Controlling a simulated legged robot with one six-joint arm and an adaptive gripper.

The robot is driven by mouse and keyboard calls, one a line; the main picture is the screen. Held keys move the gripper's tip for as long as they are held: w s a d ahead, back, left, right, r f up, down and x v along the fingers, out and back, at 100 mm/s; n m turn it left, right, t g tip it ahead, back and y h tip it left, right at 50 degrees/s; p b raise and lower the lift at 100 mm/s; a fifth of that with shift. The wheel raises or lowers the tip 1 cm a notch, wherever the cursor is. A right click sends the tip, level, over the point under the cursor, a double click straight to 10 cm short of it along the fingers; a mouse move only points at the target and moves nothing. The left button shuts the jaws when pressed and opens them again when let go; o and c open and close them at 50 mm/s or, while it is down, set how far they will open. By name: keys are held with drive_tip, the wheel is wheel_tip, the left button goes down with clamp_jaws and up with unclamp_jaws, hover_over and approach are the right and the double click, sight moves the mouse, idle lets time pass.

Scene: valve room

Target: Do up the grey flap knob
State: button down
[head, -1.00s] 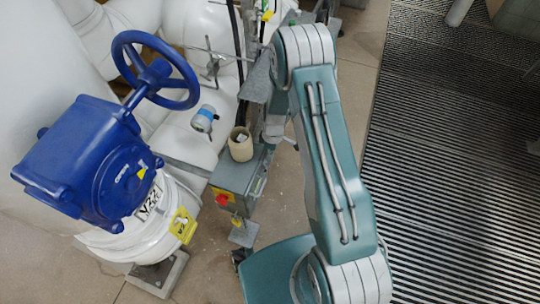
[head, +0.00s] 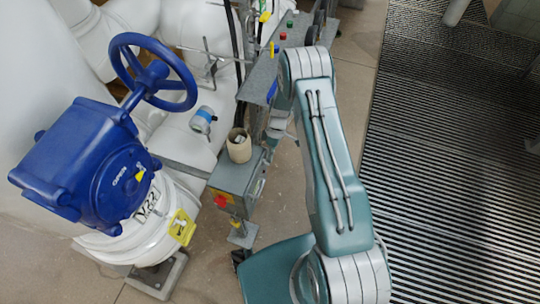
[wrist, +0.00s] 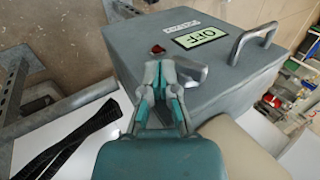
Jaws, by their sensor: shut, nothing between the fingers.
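A grey box (wrist: 205,75) with a green OFF label (wrist: 200,38) fills the upper right of the wrist view. A small grey metal knob (wrist: 192,69) shows at its near face, just right of my fingertips. My gripper (wrist: 160,72) is shut and empty. Its tips overlap the knob's left side in the picture; I cannot tell whether they touch it. In the head view, a grey box (head: 236,182) with a red switch stands left of my arm. The knob cannot be made out there, and my gripper is mostly hidden by my arm.
A bar handle (wrist: 254,42) stands up from the box's right side. A blue valve wheel (head: 152,73) and white pipes are left. Grating floor (head: 460,170) at right is open.

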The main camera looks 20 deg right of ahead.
drive_tip(key=shift+f, duration=0.6)
drive_tip(key=shift+s+a, duration=0.1)
drive_tip(key=shift+s, duration=0.05)
idle(1.4)
drive_tip(key=w+d+r+m+t+h, duration=0.1)
drive_tip(key=w+r, duration=0.1)
drive_tip(key=r, duration=1.1)
drive_tip(key=w+d+r+m+t, duration=0.1)
drive_tip(key=r, duration=1.1)
drive_tip(key=s+a+r+m+t+h, duration=0.1)
drive_tip(key=s+r+m+t, duration=0.2)
drive_tip(key=s+r, duration=0.55)
drive_tip(key=s+a+r+m+t+h, duration=0.1)
drive_tip(key=s+r+m+t, duration=0.1)
drive_tip(key=s+r, duration=0.65)
drive_tip(key=s+r+m+t, duration=0.3)
drive_tip(key=s+r, duration=0.1)
drive_tip(key=s, duration=0.4)
drive_tip(key=shift+s+r+m+t+h, duration=0.25)
drive_tip(key=shift+r+m+t+h, duration=0.05)
drive_tip(key=shift+r+m, duration=0.1)
